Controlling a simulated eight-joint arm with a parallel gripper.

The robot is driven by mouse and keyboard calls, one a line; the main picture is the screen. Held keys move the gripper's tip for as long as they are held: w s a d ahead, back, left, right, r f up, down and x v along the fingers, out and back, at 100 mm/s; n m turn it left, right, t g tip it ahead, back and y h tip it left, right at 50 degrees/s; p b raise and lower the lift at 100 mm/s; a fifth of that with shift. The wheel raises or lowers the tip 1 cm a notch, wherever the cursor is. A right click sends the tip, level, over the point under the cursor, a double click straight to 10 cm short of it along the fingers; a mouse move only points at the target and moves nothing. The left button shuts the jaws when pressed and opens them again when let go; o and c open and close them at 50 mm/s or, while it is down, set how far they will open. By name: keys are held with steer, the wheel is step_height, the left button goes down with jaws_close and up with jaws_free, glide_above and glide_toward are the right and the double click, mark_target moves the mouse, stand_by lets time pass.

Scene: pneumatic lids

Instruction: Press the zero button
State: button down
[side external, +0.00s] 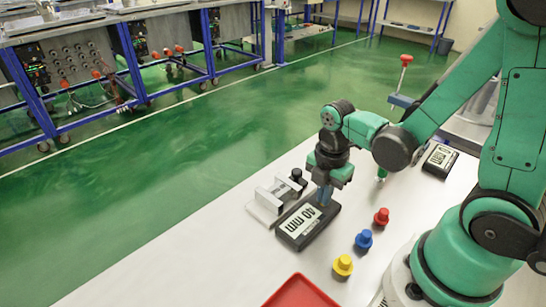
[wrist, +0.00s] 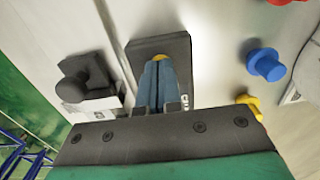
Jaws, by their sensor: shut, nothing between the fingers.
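A dark box with a white display reading "40 mm" (side external: 299,226) lies on the table. My gripper (side external: 324,199) points down at the box's far end, beyond the display, with its fingers together and empty. In the wrist view, the blue-grey fingers (wrist: 159,66) lie over the dark box (wrist: 176,46). A small orange-yellow spot (wrist: 160,57), possibly a button, shows at the fingertips, partly covered by them. I cannot tell whether the fingertips touch it.
A metal fixture (side external: 268,199) with a black knob (side external: 297,174) stands close left of the box. Red (side external: 381,216), blue (side external: 364,239) and yellow (side external: 343,265) knobs stand to the right. A red tray (side external: 300,292) is at the front. Another display box (side external: 440,160) lies farther right.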

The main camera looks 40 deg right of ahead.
step_height(320, 180, up, 8)
stand_by(0.7)
steer(key=shift+w, duration=0.1)
stand_by(0.5)
steer(key=w+a+r+m+t, duration=0.1)
steer(key=m+t, duration=0.1)
steer(key=m, duration=0.4)
steer(key=w+r+m+t, duration=0.1)
steer(key=m+t, duration=0.1)
steer(key=m, duration=0.4)
steer(key=w+a+r+m+t, duration=0.1)
steer(key=r+m+t, duration=0.1)
steer(key=m, duration=0.4)
steer(key=shift+a+t, duration=0.35)
steer(key=shift+t, duration=0.25)
